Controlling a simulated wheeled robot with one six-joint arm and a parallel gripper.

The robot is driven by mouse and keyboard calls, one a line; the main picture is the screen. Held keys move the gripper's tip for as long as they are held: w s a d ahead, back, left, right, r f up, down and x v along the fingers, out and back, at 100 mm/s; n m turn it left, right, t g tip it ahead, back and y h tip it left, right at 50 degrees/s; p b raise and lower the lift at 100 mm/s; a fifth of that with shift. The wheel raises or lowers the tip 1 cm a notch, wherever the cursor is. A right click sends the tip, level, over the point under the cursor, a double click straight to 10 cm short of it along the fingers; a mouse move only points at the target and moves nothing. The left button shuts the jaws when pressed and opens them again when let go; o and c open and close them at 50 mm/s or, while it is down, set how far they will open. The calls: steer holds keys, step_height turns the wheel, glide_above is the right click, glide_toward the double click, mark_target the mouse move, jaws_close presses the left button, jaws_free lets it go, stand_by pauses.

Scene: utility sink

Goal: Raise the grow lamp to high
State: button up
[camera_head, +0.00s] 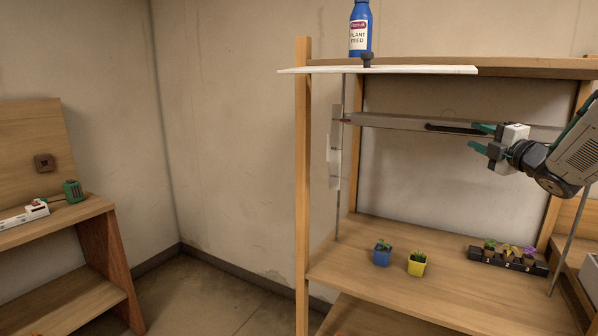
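The grow lamp (395,122) appears to be the long thin bar that runs level across the upper part of the wooden rack. Its left end meets a thin upright rod (341,205) next to a pale upright plate (335,160) with small marks too small to read. A dark slot or strip shows toward its right. My gripper (476,138) reaches in from the right in front of the bar. Its two green fingers are apart, with nothing seen held between them. The upper finger overlaps the bar in the picture; I cannot tell whether it touches.
The rack's top bears a white panel (420,70), a dark knob (367,60) and a blue plant feed bottle (361,25). Below stand a blue pot (381,257), a yellow pot (417,266) and a numbered black tray (475,255). A wooden bench (60,228) is at left.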

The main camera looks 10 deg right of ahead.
steer(key=s+a+f+m+g+h, duration=0.2)
steer(key=s+a+m+g+h, duration=0.1)
steer(key=a+m, duration=0.35)
steer(key=s+a+f+m+g+h, duration=0.25)
steer(key=a+m+g+h, duration=0.2)
steer(key=m, duration=0.25)
steer(key=s+a+f+m+g+y, duration=0.2)
steer(key=s+a+f+g, duration=0.1)
steer(key=s+a, duration=0.4)
steer(key=s+a+f+m+g+y, duration=0.2)
steer(key=s+a+f+g, duration=0.2)
steer(key=s, duration=0.8)
steer(key=s+a+f+m+g+y, duration=0.2)
steer(key=s+a+f, duration=0.4)
steer(key=s+a, duration=0.3)
steer(key=shift+s+a+f+m+g, duration=0.15)
steer(key=shift+s+a+m+g, duration=0.35)
steer(key=shift+g, duration=0.45)
steer(key=shift+d, duration=0.2)
